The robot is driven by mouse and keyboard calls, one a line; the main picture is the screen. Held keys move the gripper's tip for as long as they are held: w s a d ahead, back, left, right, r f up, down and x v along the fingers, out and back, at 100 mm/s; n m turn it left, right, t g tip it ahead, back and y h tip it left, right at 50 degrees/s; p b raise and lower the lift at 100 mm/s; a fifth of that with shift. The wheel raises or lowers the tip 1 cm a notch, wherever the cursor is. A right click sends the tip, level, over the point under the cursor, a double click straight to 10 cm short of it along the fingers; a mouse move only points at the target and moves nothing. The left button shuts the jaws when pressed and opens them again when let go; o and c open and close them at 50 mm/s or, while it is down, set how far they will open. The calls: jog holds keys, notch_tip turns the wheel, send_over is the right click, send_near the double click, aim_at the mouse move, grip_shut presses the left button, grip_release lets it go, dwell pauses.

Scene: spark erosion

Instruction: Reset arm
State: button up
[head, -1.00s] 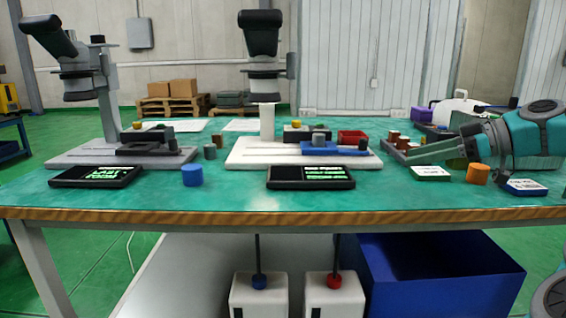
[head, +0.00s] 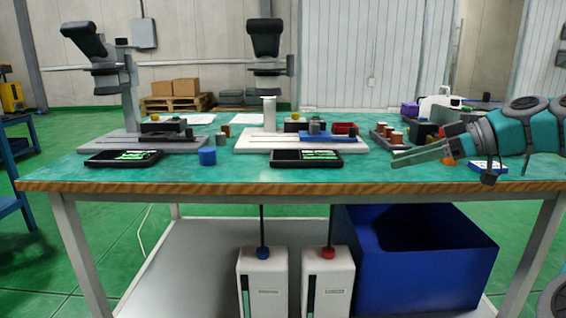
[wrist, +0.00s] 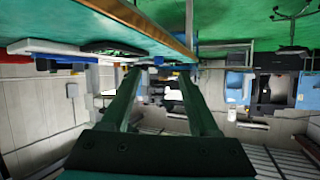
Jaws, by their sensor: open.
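My gripper (head: 398,158) is at the right in the head view, pointing left, with nothing held. Its fingers appear in front of the right part of the green table (head: 230,172). In the wrist view the two long fingers of my gripper (wrist: 158,74) stand apart with a gap between them. The wrist picture is turned, with the table edge (wrist: 150,22) at its top. My arm hides part of the items at the right end of the table.
Two measuring stands, one grey (head: 130,138) and one white (head: 268,115), stand on the table. A blue bin (head: 425,265) and two white canisters (head: 262,285) are below.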

jog(key=s+a+f+m+g+h+p, duration=0.1)
jog(key=s+a+f+m+g+h, duration=0.1)
jog(key=s+a+f, duration=0.45)
jog(key=s+a+f+m+g+h+p, duration=0.1)
jog(key=s+a+f+m+g+h, duration=0.15)
jog(key=s+a, duration=0.65)
jog(key=s+d+f+m+g+h, duration=0.1)
jog(key=s+d+f+m+h, duration=0.2)
jog(key=s+f, duration=0.6)
jog(key=s+d+f+m+g+h, duration=0.1)
jog(key=s+f+m+h, duration=0.3)
jog(key=s+f, duration=0.6)
jog(key=shift+s+d+m+p, duration=0.35)
jog(key=shift+s+d+p, duration=0.1)
jog(key=shift+s+d, duration=0.45)
